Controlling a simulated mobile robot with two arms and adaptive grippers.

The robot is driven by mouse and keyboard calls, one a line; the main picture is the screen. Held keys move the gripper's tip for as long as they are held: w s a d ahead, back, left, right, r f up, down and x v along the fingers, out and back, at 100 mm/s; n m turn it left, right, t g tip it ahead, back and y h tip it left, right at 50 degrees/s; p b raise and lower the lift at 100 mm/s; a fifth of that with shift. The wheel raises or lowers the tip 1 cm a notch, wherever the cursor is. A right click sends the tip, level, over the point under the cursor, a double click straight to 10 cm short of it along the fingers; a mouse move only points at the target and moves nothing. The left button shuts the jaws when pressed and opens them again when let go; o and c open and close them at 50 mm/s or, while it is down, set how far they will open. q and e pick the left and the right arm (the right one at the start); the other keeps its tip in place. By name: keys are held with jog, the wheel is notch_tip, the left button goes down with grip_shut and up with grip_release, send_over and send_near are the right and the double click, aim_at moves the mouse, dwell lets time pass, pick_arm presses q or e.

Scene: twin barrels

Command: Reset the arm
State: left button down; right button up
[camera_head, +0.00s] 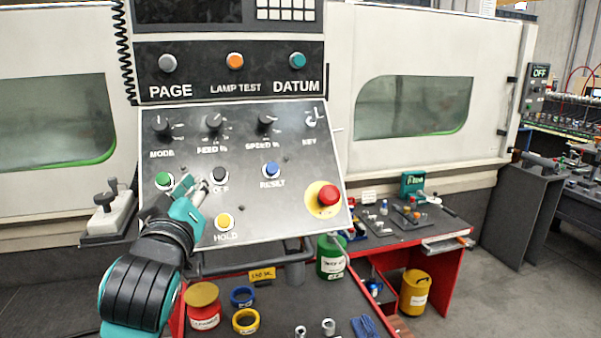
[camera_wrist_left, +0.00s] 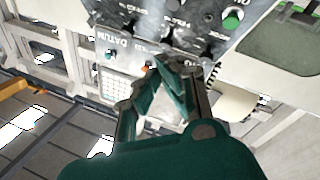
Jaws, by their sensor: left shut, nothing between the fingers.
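My left gripper (camera_head: 201,189) is in front of the lower left part of the control panel (camera_head: 300,229). Its fingers are shut with nothing between them. The fingertips are beside the black OFF button (camera_head: 219,174) and to the right of the green button (camera_head: 163,180); I cannot tell whether they touch the panel. In the left wrist view the closed fingers (camera_wrist_left: 165,66) point at the panel, which appears turned around. My right gripper is not in view.
A blue RESET button (camera_head: 271,170), yellow HOLD button (camera_head: 225,221) and red emergency knob (camera_head: 328,196) are on the panel. Below stands a cart with a red pot (camera_head: 203,309), tape rings and a green canister (camera_head: 331,258).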

pick_arm(q)
jog(key=s+a+f+m+g, duration=0.1)
jog(key=s+f+g, duration=0.2)
jog(key=f, duration=0.7)
jog(key=s+f+m+g, duration=0.2)
jog(key=s+f, duration=0.1)
jog(key=f, duration=0.7)
jog(key=s+a+f+m+g, duration=0.1)
jog(key=s+f+g, duration=0.2)
jog(key=f, duration=0.7)
jog(key=s+a+f+m+g+h, duration=0.15)
jog(key=s+f+g, duration=0.25)
jog(key=s+f, duration=0.6)
jog(key=s+f+m+g, duration=0.35)
jog(key=s+f, duration=0.45)
jog(key=s, duration=0.5)
notch_tip(320, 180, down, 27)
jog(key=g+b, duration=0.2)
jog(key=b, duration=0.2)
jog(key=s+a+f+b, duration=0.2)
jog(key=s+f+b, duration=0.1)
jog(key=s+f, duration=1.4)
notch_tip(320, 180, down, 4)
jog(key=shift+s+a+f+g, duration=0.1)
jog(key=shift+s+a+g, duration=0.15)
jog(key=shift+s+g, duration=0.1)
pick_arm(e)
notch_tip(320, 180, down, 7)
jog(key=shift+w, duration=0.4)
